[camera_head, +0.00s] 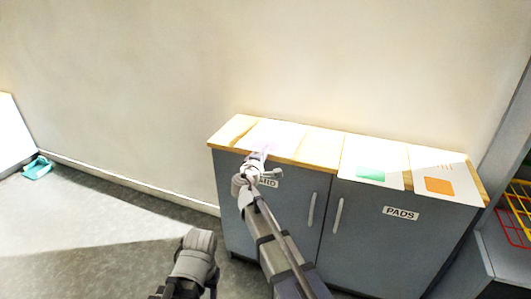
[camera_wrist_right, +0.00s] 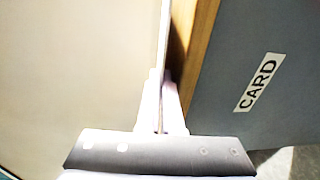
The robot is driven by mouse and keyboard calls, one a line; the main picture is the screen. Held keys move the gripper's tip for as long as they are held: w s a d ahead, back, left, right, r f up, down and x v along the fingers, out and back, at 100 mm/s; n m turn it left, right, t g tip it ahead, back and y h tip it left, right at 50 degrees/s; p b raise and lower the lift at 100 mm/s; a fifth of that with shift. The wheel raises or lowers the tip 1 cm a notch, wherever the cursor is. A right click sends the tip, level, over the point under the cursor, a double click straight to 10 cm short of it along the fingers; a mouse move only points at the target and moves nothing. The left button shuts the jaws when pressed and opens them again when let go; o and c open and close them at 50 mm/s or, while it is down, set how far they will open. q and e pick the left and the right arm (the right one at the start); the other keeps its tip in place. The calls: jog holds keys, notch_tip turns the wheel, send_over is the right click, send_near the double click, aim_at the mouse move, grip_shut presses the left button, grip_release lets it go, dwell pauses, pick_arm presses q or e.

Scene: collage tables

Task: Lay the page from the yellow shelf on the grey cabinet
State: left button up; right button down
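The grey cabinet (camera_head: 265,215) stands against the wall with a light wooden top (camera_head: 318,150). My right gripper (camera_head: 259,157) is at the front edge of the top's left part. It is shut on a pale page (camera_head: 278,134) with a faint purple mark beside the fingers. The page lies over the left part of the top; I cannot tell if it touches the wood. In the right wrist view the page (camera_wrist_right: 164,40) shows edge-on as a thin white line between my fingers (camera_wrist_right: 161,105). My left gripper is not in view. No yellow shelf is seen.
A page with a green block (camera_head: 371,160) and one with an orange block (camera_head: 440,172) lie on the top's right half. Bare wood (camera_head: 322,149) shows between the pale and green pages. Yellow and red wire racks (camera_head: 520,205) stand at the right edge. A teal dustpan-like object (camera_head: 38,168) lies far left.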

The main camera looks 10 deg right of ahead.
jog(key=shift+c, duration=2.3)
grip_release()
jog(key=shift+s, duration=0.1)
jog(key=shift+c, duration=0.3)
